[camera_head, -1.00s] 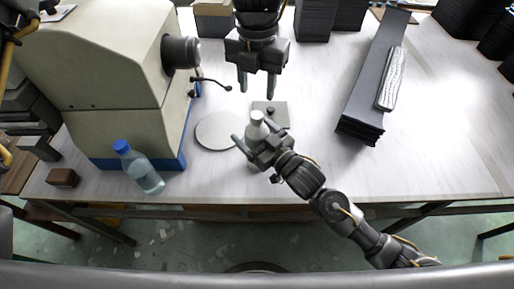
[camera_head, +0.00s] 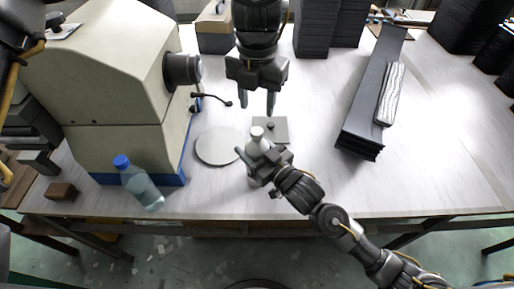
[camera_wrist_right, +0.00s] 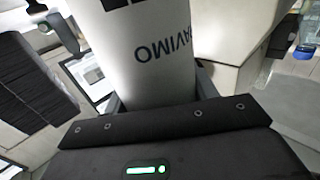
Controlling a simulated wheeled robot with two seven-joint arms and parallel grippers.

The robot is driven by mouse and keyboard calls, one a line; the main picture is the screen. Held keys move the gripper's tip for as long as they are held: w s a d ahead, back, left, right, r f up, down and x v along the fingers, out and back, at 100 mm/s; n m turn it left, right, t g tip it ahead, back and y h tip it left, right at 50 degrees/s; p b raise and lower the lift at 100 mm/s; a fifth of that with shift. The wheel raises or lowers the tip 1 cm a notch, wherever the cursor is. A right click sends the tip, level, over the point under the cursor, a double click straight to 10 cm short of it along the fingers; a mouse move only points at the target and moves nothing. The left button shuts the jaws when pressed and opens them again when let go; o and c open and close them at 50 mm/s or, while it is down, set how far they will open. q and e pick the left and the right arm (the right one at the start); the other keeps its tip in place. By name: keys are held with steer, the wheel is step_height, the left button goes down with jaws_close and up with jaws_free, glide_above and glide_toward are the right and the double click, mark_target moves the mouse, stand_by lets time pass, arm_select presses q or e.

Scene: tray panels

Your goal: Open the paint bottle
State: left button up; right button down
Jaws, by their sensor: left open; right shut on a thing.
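The paint bottle (camera_head: 257,144) is white with a pale cap (camera_head: 257,131) and stands near the table's front edge. My right gripper (camera_head: 256,160) is shut around its body. In the right wrist view the white bottle (camera_wrist_right: 140,55) fills the upper middle, with dark printed lettering; its cap is out of that view. My left gripper (camera_head: 258,108) is open and empty, pointing down, above and a little behind the cap. A gap shows between its fingertips and the cap.
A grey round plate (camera_head: 219,147) lies left of the bottle, and a small grey square plate (camera_head: 271,129) behind it. A blue-capped water bottle (camera_head: 138,184) stands by the large beige machine (camera_head: 115,75). Dark stacked panels (camera_head: 372,95) lie to the right. The right front table is clear.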

mark_target(257, 131)
arm_select(q)
steer(key=m, duration=2.6)
steer(key=shift+m, duration=0.4)
steer(key=shift+f, duration=0.1)
steer(key=shift+f, duration=3.9)
steer(key=shift+c, duration=0.4)
